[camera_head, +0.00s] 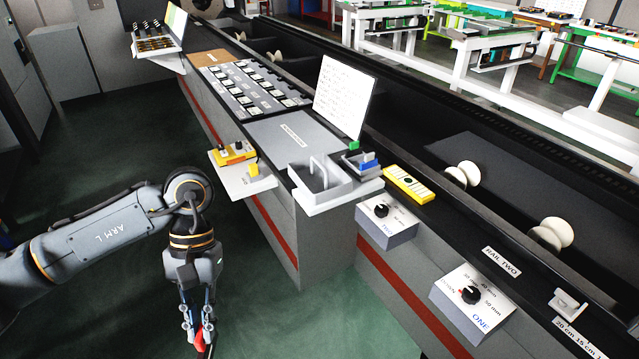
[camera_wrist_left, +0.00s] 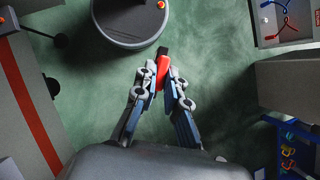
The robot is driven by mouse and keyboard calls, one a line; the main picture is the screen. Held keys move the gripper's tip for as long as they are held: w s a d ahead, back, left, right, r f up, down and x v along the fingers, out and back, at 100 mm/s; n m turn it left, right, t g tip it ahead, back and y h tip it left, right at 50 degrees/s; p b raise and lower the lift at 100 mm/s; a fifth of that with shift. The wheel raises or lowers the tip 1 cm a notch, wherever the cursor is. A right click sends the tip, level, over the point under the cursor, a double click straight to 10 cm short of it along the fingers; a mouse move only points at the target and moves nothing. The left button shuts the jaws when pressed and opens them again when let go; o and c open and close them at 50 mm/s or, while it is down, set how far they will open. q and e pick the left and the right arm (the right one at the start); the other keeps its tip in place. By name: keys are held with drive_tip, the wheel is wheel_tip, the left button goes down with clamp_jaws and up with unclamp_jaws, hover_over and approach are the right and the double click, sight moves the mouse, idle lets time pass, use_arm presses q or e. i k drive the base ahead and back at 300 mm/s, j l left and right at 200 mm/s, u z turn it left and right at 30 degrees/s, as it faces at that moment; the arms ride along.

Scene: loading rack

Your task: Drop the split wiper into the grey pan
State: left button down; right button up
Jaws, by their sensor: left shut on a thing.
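My left gripper (camera_head: 199,335) hangs low over the green floor, left of the long counter. It is shut on a red piece with a black end, likely the split wiper (camera_head: 204,340). The piece also shows between the fingertips of the left gripper (camera_wrist_left: 162,84) in the left wrist view, as the red and black wiper (camera_wrist_left: 162,68). A light grey open pan (camera_head: 322,199) sits on the counter's near edge, right of and above the gripper in the head view. It has raised walls. The wiper is well apart from it. My right gripper is out of view.
A blue and green item (camera_head: 368,163) sits beside the pan. A yellow device (camera_head: 236,153) rests on a small shelf left of it. A white sign (camera_head: 343,97) stands behind. Knob boxes (camera_head: 387,222) line the counter.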

sight(319, 173)
drive_tip(key=i+j, duration=0.4)
drive_tip(key=i, duration=0.15)
drive_tip(key=i+j, duration=0.45)
drive_tip(key=i, duration=0.15)
drive_tip(key=i+j+z, duration=0.15)
drive_tip(key=z, duration=0.3)
drive_tip(key=i+j+z, duration=0.15)
drive_tip(key=z, duration=0.3)
drive_tip(key=i+j+z, duration=0.1)
drive_tip(key=j+z, duration=0.15)
drive_tip(key=z, duration=0.2)
